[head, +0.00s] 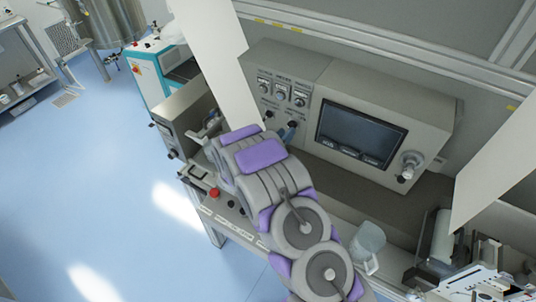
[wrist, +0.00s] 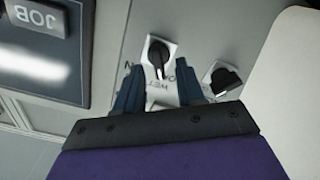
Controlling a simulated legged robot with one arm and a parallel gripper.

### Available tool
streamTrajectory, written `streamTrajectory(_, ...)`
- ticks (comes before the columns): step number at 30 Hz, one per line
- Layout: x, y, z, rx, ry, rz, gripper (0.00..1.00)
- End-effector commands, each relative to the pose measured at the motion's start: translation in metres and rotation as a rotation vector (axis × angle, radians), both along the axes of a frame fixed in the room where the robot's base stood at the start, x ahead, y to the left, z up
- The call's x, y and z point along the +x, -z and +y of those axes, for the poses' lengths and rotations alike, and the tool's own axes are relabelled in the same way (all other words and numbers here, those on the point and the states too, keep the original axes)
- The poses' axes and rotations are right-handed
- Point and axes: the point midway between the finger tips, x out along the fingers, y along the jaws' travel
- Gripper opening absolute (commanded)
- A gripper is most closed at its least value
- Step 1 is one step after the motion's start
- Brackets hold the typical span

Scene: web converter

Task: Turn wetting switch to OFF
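The wetting switch (wrist: 158,55) is a black rotary knob on a light plate in the wrist view. The knob sits between and just beyond the fingertips; I see no clear contact. In the head view my gripper (head: 291,130) reaches the lower part of the grey control panel (head: 322,82), and the switch there is too small and covered to make out.
A second black switch (wrist: 225,79) sits close to the right finger in the wrist view. A dark screen (head: 360,133) is right of my gripper in the head view. Gauges (head: 282,93) are above it. A red button (head: 214,192) is at lower left. White panels flank the console.

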Motion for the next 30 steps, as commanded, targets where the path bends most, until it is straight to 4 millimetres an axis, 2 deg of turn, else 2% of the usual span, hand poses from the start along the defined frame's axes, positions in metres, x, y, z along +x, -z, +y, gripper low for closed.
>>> streamTrajectory(6,-0.035,0.002,0.029,0.001,-0.004,0.005,0.38)
streamTrajectory(18,-0.092,0.003,0.069,0.0,-0.004,0.007,0.38)
streamTrajectory(24,-0.109,0.002,0.082,0.0,-0.002,0.004,0.38)
streamTrajectory(30,-0.115,0.002,0.086,0.0,-0.001,0.003,0.38)
